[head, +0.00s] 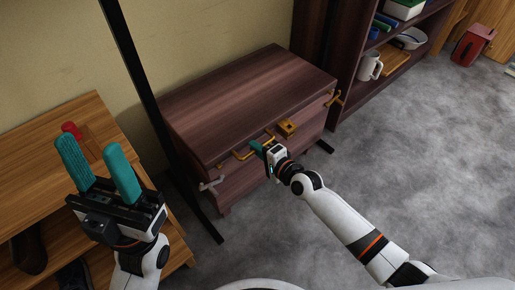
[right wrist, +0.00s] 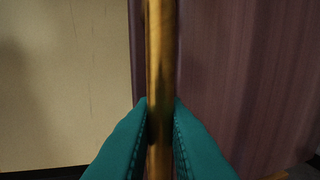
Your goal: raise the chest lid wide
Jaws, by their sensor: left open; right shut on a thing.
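The dark reddish wooden chest (head: 220,95) stands against the wall in the head view. Its lid (head: 250,85) looks down on the body. A brass handle (head: 248,152) and a brass latch (head: 287,128) sit along the front edge. My right gripper (head: 262,149) is at the front of the chest, by the handle. In the right wrist view its teal fingers (right wrist: 161,125) are shut on a brass bar (right wrist: 160,60), with the chest's wood (right wrist: 230,70) behind it. My left gripper (head: 98,165) is open and empty at the left, over the wooden bench, away from the chest.
A wooden bench (head: 40,150) with a red object (head: 71,130) on it stands at the left. A black post (head: 150,95) rises between bench and chest. A shelf with a white mug (head: 369,66) stands right of the chest. Grey floor (head: 420,150) at the right is clear.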

